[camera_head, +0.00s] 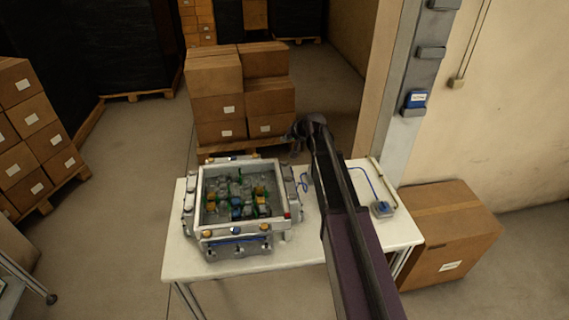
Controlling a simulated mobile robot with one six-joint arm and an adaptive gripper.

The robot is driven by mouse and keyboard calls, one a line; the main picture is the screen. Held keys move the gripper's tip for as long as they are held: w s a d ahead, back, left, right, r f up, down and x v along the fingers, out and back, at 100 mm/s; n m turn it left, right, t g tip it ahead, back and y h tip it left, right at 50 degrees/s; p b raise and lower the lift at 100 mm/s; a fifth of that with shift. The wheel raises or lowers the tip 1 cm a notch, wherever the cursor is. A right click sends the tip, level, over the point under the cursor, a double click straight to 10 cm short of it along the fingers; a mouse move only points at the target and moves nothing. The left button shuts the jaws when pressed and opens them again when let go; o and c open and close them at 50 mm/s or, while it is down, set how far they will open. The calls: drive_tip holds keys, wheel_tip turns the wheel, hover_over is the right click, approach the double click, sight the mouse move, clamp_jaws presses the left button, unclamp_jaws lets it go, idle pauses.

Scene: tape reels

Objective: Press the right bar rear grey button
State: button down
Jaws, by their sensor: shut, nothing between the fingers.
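A grey box-like fixture (197,206) with bars along its sides stands on a white table. Its right bar (290,188) runs along the right side of the fixture and carries small grey parts on its outer side. The rear grey button is too small to tell apart from them. My gripper (295,153) is dark, small and shut, with nothing in it. It appears beyond the far right corner of the fixture in the picture, apart from the bar. Its height above the table is hard to judge.
The fixture holds several green, yellow and blue pieces (238,211). My arm crosses the table's right half. A small blue-grey device (382,209) with a blue cable sits at the right of the white table (402,232). Stacked cartons (217,107) stand behind; a large carton (450,235) stands right.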

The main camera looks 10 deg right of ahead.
sight(285, 163)
drive_tip(key=shift+f, duration=0.1)
wheel_tip(285, 163, down, 9)
drive_tip(key=b, duration=0.9)
idle(1.8)
drive_tip(key=shift+f+b, duration=0.25)
drive_tip(key=shift+b, duration=0.1)
drive_tip(key=shift+f+b, duration=0.4)
idle(0.8)
drive_tip(key=shift+r, duration=0.15)
drive_tip(key=shift+r+p, duration=0.7)
drive_tip(key=shift+p, duration=0.15)
drive_tip(key=shift+r+p, duration=2.5)
